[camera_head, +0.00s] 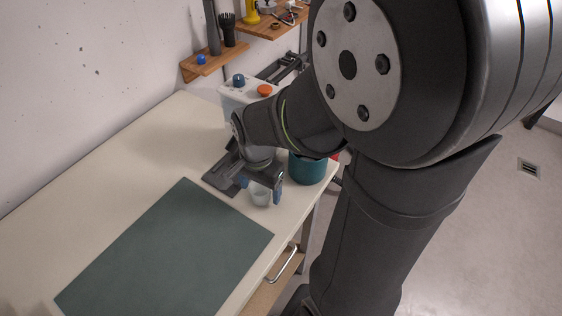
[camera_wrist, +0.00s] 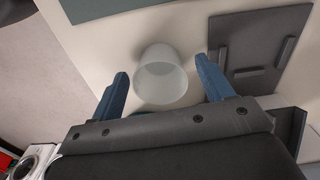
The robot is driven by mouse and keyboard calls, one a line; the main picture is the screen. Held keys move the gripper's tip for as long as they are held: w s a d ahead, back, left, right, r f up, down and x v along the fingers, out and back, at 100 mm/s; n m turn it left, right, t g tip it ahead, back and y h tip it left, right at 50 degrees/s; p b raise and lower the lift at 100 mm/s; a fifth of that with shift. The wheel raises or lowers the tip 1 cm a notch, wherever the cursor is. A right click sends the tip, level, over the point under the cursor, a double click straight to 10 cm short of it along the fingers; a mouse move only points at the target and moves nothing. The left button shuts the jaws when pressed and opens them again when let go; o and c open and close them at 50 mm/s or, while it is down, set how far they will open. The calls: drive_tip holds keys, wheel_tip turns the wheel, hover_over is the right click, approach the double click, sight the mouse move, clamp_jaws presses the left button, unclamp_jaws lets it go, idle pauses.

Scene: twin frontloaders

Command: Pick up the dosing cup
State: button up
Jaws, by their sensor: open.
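The dosing cup (camera_wrist: 162,76) is a small translucent whitish cup on the cream tabletop. In the wrist view it lies between and just beyond the two blue fingertips of my gripper (camera_wrist: 165,86), with gaps on both sides. My gripper is open and empty. In the head view the cup (camera_head: 260,194) stands just beside my gripper (camera_head: 262,190), close to the table's right edge. My gripper and wrist hide part of the area around it.
A teal pot (camera_head: 307,168) stands right of my gripper. A dark grey tray (camera_wrist: 262,45) lies beside the cup. A green mat (camera_head: 165,255) covers the table's front. A white box (camera_head: 236,97) and small wooden shelves (camera_head: 215,64) are at the back.

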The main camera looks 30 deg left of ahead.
drive_tip(key=shift+f, duration=0.45)
drive_tip(key=c, duration=1)
drive_tip(key=shift+r, duration=0.15)
